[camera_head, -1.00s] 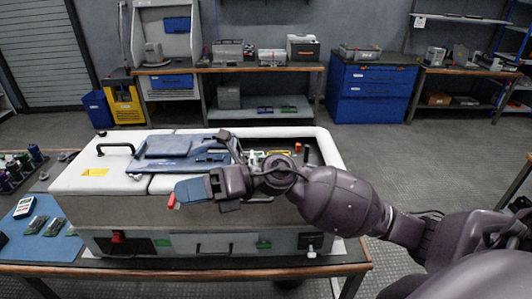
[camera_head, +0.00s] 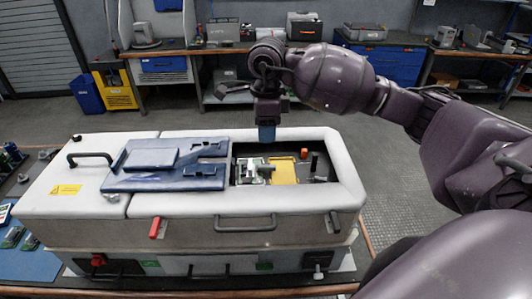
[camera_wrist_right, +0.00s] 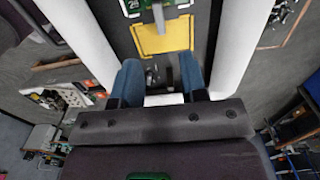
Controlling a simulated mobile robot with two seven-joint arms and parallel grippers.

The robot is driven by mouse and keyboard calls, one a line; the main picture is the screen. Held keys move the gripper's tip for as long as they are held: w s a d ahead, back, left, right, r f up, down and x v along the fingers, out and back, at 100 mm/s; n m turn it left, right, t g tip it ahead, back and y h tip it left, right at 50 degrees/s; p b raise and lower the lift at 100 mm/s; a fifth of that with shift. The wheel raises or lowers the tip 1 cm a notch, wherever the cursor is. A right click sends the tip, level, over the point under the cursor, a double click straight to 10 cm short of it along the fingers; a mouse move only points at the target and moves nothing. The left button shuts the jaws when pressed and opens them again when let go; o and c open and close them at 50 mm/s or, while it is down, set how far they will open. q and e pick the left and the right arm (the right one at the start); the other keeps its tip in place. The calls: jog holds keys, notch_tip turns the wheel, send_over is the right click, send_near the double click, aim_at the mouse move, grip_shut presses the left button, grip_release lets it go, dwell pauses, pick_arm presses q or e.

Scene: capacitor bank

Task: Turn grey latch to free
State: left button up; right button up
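My right gripper (camera_head: 267,135) points down over the open bay of the white cabinet (camera_head: 345,170). In the right wrist view its two blue fingers (camera_wrist_right: 160,78) stand apart with nothing between them. A small grey lever (camera_wrist_right: 158,17) stands where a green-and-white module meets a yellow plate (camera_wrist_right: 163,40); in the head view it sits beside the yellow plate (camera_head: 284,171), below the gripper and apart from it. I cannot tell which is the named latch. My left gripper is not in view.
A blue cover (camera_head: 165,165) lies on the cabinet top, left of the bay. A red lever (camera_head: 155,227) and a grey bar handle (camera_head: 245,225) are on the front. Raised white rims surround the bay.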

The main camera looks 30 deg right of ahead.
aim_at(267, 166)
jog(key=f, duration=0.3)
jog(key=shift+s+f, duration=0.15)
jog(key=shift+s, duration=0.05)
notch_tip(267, 166, down, 6)
jog(key=shift+w+f+p, duration=0.1)
jog(key=shift+f+p, duration=0.05)
jog(key=shift+p, duration=0.3)
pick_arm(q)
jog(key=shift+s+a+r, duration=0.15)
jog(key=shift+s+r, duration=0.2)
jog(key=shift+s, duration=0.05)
pick_arm(e)
jog(key=shift+f, duration=0.55)
jog(key=shift+c, duration=0.4)
grip_shut()
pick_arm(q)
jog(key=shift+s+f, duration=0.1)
